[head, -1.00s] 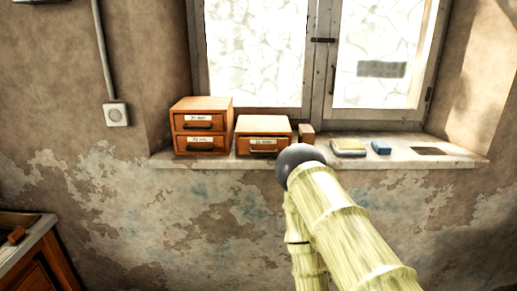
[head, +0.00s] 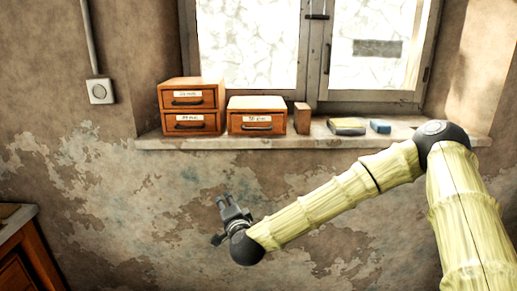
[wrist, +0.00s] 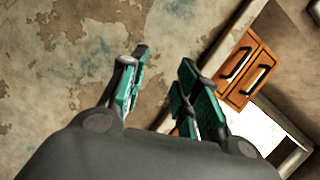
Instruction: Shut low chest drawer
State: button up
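The low chest (head: 257,103) is a small orange wooden box with one labelled drawer (head: 240,128) and a dark bar handle, standing on the windowsill. Its top looks pale in the light. I cannot tell from this angle how far its drawer stands out. My gripper (head: 224,202) is below the sill in front of the wall, lower left of the low chest and clear of it, fingers pointing up. In the wrist view my gripper (wrist: 162,85) has its two green-padded fingers apart with nothing between them.
A taller two-drawer chest (head: 190,107) stands left of the low chest and also shows tilted in the wrist view (wrist: 241,70). A wooden block (head: 301,118), a yellow-grey item (head: 346,126) and a blue block (head: 380,126) lie along the sill (head: 180,143). A wooden cabinet (head: 28,262) is lower left.

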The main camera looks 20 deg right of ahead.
aim_at(259, 129)
jog(key=w+d+r+m+t+h+b, duration=0.1)
jog(key=w+d+r+m+h, duration=0.2)
jog(key=d+r, duration=0.4)
jog(key=w+d+r+m+t+h+b, duration=0.1)
jog(key=d+r+m+t+h, duration=0.25)
jog(key=r, duration=0.65)
jog(key=shift+m+g, duration=0.35)
jog(key=shift+g, duration=0.6)
jog(key=x, duration=0.3)
jog(key=d+p+x, duration=0.1)
jog(key=x, duration=0.7)
jog(key=shift+s+d+f+p, duration=0.1)
jog(key=shift+d+f+p, duration=0.05)
jog(key=shift+p, duration=0.25)
grip_shut()
